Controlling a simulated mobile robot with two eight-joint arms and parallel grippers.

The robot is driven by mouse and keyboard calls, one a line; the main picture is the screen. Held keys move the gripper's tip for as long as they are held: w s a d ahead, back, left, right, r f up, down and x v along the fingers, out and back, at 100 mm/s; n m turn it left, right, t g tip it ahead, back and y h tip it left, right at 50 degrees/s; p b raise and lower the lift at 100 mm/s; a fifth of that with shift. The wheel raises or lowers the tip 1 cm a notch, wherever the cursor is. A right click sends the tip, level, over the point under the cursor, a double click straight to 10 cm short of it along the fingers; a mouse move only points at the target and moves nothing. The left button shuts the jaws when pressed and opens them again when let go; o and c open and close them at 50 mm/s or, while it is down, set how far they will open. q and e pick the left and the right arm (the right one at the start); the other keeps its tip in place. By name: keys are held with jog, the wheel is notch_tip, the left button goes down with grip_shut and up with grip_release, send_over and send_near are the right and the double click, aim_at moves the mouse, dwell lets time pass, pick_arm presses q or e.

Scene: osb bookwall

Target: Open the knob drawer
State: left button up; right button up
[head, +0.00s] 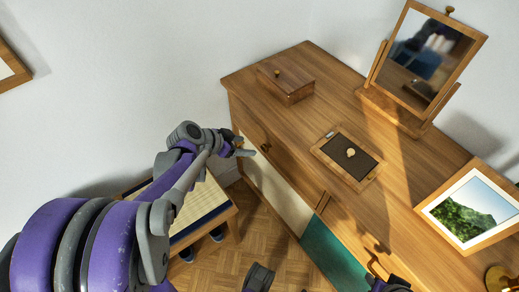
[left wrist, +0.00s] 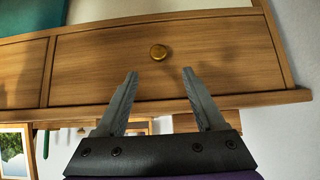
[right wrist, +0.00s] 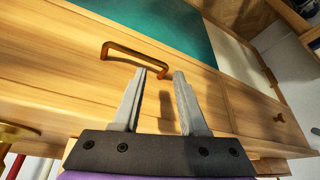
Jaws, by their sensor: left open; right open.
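The knob drawer (left wrist: 100,62) is a wooden drawer front that looks flush with the dresser. Its small round brass knob (left wrist: 158,52) shows in the left wrist view. The drawer is at the far left end of the dresser front in the head view, with its knob (head: 266,147) just right of my left gripper (head: 246,148). My left gripper (left wrist: 160,72) is open and empty, its fingers pointing at the drawer, with the knob ahead between the tips. My right gripper (right wrist: 160,72) is open and empty near a bar handle (right wrist: 132,50). The right wrist view also shows the knob (right wrist: 279,117).
The dresser top (head: 330,105) holds a wooden box (head: 286,85), a tray (head: 365,172), a tilting mirror (head: 415,55) and a framed picture (head: 470,208). A stool with a woven seat (head: 190,212) stands beneath my left arm. Some parquet floor (head: 240,255) is clear.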

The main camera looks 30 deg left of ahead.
aim_at(263, 148)
pick_arm(q)
jog(key=b+x, duration=0.2)
jog(key=x, duration=0.8)
jog(key=shift+d+b, duration=0.15)
jog(key=shift+b, duration=0.25)
grip_shut()
dwell(0.8)
